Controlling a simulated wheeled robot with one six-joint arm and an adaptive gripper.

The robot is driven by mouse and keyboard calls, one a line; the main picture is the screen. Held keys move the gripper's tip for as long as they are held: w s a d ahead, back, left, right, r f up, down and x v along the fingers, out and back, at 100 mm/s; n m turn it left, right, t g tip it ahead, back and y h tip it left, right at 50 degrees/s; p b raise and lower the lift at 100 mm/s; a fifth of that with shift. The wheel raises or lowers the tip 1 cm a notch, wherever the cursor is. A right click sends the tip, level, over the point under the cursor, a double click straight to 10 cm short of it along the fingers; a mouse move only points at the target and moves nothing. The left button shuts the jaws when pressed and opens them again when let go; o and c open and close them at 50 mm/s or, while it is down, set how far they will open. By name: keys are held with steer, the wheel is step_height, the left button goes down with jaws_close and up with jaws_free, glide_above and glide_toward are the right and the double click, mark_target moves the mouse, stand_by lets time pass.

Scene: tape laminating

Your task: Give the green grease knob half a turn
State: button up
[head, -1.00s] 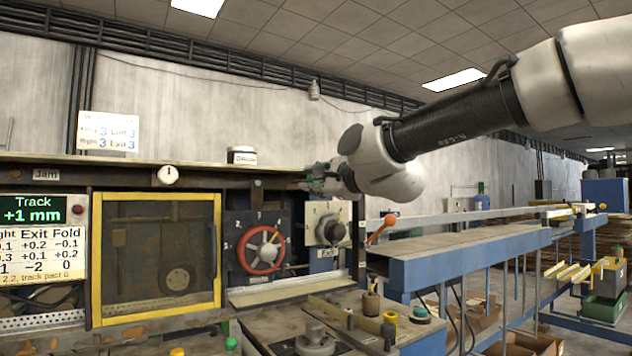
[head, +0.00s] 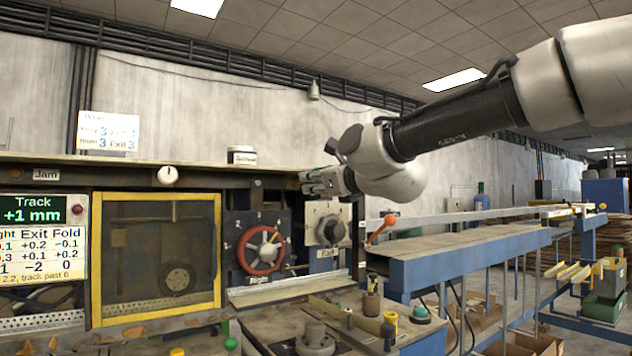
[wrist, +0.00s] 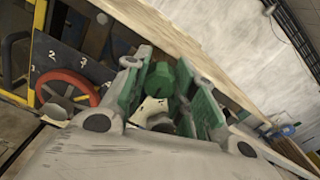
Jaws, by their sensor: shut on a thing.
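The green grease knob (wrist: 160,79) shows in the wrist view as a dark green faceted shape between the fingers. My gripper (wrist: 163,72) is shut on it, with one finger on each side. The finger pads are also green. In the head view my gripper (head: 318,182) is at the right end of the machine's top ledge, above the grey exit dial plate. The knob is hard to tell apart from the green finger pads there. Its turn angle cannot be read.
Below my gripper are the grey exit knob (head: 333,232) and the red handwheel (head: 262,251). An orange-tipped lever (head: 382,228) stands to the right. Open air lies above the ledge.

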steer(key=shift+f+m, duration=0.15)
steer(key=shift+m, duration=0.55)
steer(key=o, duration=1.1)
steer(key=shift+c, duration=0.2)
steer(key=shift+s+d, duration=0.1)
steer(key=v, duration=1.1)
steer(key=shift+s+d, duration=0.2)
steer(key=shift+s, duration=0.1)
